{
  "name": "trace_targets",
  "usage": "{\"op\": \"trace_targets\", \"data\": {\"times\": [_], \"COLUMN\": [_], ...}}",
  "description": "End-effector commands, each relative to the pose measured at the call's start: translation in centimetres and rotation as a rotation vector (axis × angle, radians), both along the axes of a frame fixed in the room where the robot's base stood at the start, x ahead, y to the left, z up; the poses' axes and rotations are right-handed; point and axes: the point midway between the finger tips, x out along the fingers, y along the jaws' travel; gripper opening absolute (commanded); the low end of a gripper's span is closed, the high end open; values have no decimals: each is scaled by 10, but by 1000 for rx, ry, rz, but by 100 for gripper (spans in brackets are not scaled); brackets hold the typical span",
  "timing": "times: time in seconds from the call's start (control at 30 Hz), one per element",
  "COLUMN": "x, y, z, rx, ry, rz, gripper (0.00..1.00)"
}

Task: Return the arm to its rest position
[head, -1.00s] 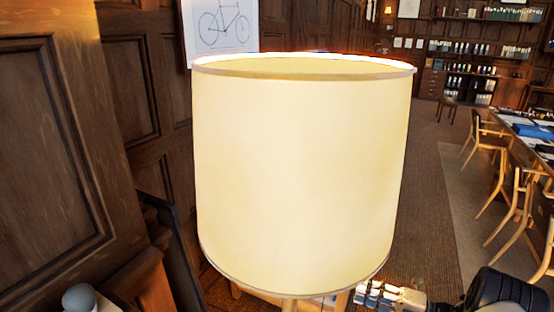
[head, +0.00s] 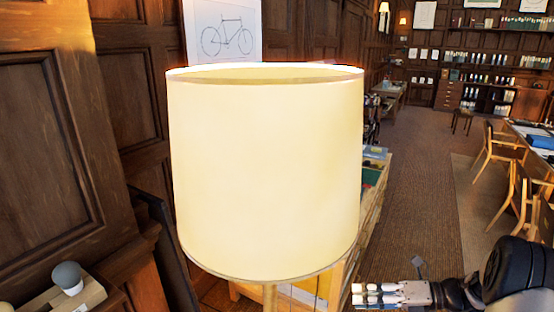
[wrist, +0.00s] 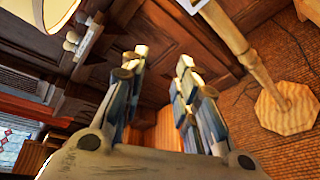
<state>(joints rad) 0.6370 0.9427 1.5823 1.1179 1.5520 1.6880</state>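My gripper (head: 358,294) is at the lower right of the head view, to the right of and below a large cream lampshade. It points left. In the wrist view, my gripper (wrist: 164,62) has its two fingers apart with nothing between them. Dark wood panelling shows beyond the fingertips. My dark arm link is at the right edge of the head view. Nothing touches the fingers in either view.
The lampshade (head: 265,175) fills the middle of the head view and hides much behind it. A wooden cabinet (head: 368,215) stands behind it. A wooden post's base (wrist: 286,108) shows in the wrist view. Carpet (head: 425,200) is open at right.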

Motion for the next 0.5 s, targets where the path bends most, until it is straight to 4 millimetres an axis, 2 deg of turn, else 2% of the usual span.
{"op": "trace_targets", "data": {"times": [0.03,0.23,0.4,0.5], "x": [-5,-49,-98,-129], "y": [13,60,89,100], "z": [14,61,91,104], "rx": [-61,-356,-585,-704], "ry": [-58,-367,-663,-841], "rz": [58,370,680,877], "gripper": [28,28,28,28]}}
